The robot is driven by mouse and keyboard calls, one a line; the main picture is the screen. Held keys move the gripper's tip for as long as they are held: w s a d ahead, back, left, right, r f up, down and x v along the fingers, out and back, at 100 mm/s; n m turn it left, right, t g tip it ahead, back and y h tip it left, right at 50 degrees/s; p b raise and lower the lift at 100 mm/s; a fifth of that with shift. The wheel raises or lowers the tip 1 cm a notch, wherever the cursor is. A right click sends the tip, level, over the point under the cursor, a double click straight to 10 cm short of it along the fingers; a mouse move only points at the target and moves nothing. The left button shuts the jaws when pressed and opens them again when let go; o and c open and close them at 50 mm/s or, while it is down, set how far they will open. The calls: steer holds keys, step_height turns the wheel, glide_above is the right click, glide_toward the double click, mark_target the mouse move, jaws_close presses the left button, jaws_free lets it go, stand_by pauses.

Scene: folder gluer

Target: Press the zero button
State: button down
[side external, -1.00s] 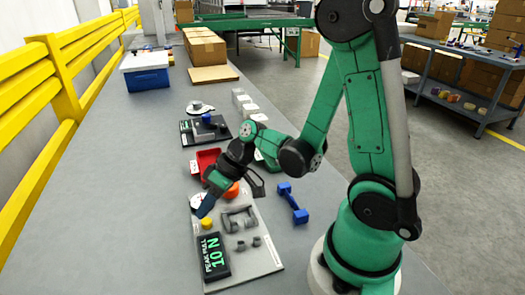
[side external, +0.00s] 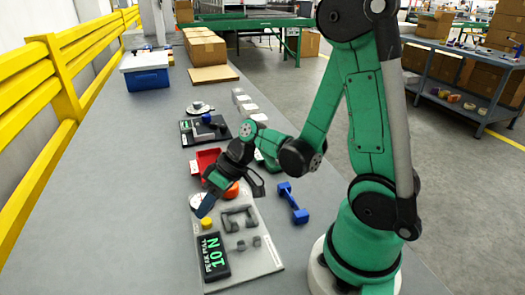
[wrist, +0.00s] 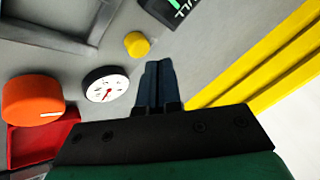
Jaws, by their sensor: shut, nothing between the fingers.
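I see no label on the button. It also shows in the wrist view (wrist: 137,44), just ahead and to the left of my fingertips. My gripper (side external: 203,210) points down over the panel, close to the button on its far side. In the wrist view my gripper (wrist: 157,64) has its dark fingers together with nothing between them. A gap to the button shows there; the fingertip height is hard to tell.
In the wrist view, a white dial gauge (wrist: 105,84), an orange knob (wrist: 32,99) and a red tray (wrist: 28,138) lie left of my fingers. A grey handle-like fixture (side external: 238,218) stands on the panel. A blue dumbbell-shaped piece (side external: 293,203) lies right. The table's left side is clear.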

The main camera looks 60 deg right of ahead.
mark_target(211, 222)
steer(key=shift+r, duration=2.5)
steer(key=shift+s+r+m+h, duration=0.3)
steer(key=shift+r+h, duration=0.1)
steer(key=shift+h, duration=0.3)
steer(key=r+t+h, duration=0.1)
steer(key=s+r+h, duration=0.1)
steer(key=r+h, duration=0.1)
steer(key=d+r+t+h, duration=0.1)
steer(key=shift+s+r+m+t, duration=0.15)
steer(key=shift+m+t, duration=0.15)
steer(key=shift+m, duration=0.1)
steer(key=shift+a, duration=0.1)
steer(key=a+n+g, duration=0.1)
steer(key=n+g, duration=0.1)
steer(key=n, duration=0.1)
steer(key=a+r+n+g+h, duration=0.1)
steer(key=n+g, duration=0.1)
steer(key=n, duration=0.1)
steer(key=w+a+r+n+g, duration=0.1)
steer(key=n+g, duration=0.1)
steer(key=n, duration=0.1)
steer(key=shift+r+h, duration=0.2)
steer(key=shift+h, duration=0.1)
